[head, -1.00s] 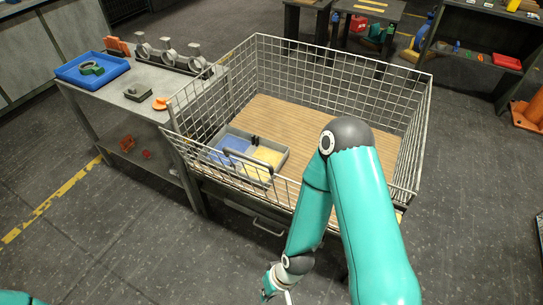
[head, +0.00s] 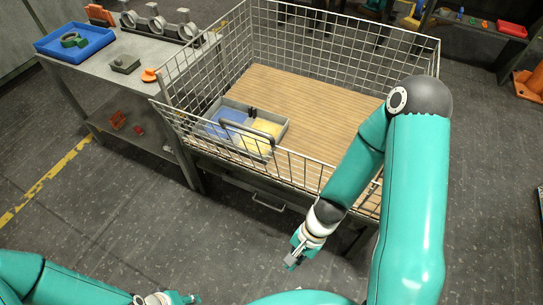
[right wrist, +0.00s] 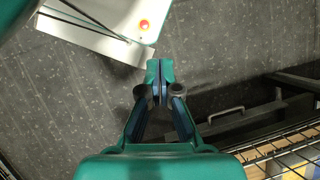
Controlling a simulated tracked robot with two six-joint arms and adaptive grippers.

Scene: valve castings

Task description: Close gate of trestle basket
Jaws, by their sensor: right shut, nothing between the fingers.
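The trestle basket (head: 437,60) is a large wire cage with a wooden slat floor. Its gate (head: 222,150) is the low wire front panel; it leans outward at the top, and its left end stands away from the side wall. A dark arched handle (head: 247,126) is on its top edge. My right arm hides the gate's right part. My right gripper (head: 292,262) is shut and empty, low in front of the basket and apart from the gate; its closed fingers show in the right wrist view (right wrist: 160,78). My left gripper (head: 185,299) is at the bottom edge, its jaws unclear.
A grey divided tray (head: 286,133) with blue and yellow compartments lies in the basket behind the gate. A drawer handle (head: 268,203) is below the basket. A metal table (head: 90,82) with a blue tray (head: 108,35) stands at the left. The floor in front is clear.

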